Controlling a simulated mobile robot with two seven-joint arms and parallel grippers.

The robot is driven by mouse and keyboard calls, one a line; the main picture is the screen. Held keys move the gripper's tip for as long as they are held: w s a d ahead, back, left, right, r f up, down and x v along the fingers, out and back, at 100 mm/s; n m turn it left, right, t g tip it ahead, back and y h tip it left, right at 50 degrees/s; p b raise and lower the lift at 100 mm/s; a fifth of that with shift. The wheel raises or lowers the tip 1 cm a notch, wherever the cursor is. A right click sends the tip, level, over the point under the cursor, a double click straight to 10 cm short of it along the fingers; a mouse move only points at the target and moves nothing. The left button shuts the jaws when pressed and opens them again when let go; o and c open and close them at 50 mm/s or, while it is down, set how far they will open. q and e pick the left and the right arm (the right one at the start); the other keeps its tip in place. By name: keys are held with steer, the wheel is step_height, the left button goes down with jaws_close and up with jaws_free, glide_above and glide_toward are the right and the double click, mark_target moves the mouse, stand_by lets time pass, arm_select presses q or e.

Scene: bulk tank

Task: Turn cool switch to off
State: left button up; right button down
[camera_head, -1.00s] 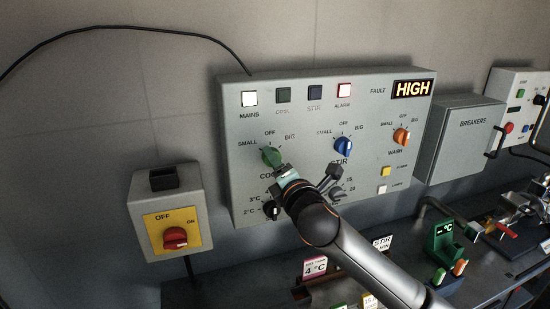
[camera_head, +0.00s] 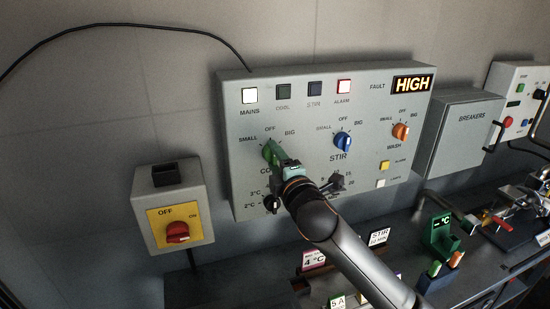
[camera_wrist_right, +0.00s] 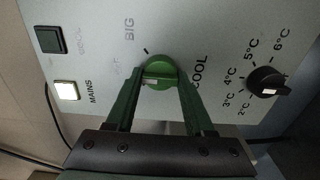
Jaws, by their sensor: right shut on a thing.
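The green cool switch (camera_head: 268,151) is on the left of the grey control panel, between the SMALL, OFF and BIG labels. It also shows in the right wrist view (camera_wrist_right: 160,70). My right gripper (camera_head: 275,156) reaches it from the lower right. In the right wrist view its two green fingers (camera_wrist_right: 161,84) are shut on the knob, one on each side. The knob's white mark lies on the side toward the faint OFF label; the exact setting is hard to tell. The COOL label is partly hidden by the gripper in the head view. My left gripper is not in view.
A black temperature dial (camera_head: 271,204) sits just below the gripper. The blue stir switch (camera_head: 342,141) and orange wash switch (camera_head: 400,131) are to the right. A red rotary switch (camera_head: 177,232) is on a separate box at left. HIGH (camera_head: 412,84) is lit.

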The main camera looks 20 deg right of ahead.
steer(key=shift+c, duration=1.4)
jaws_free()
steer(key=s+b, duration=0.1)
steer(key=s, duration=1.1)
steer(key=shift+s+d, duration=0.25)
steer(key=shift+f, duration=0.15)
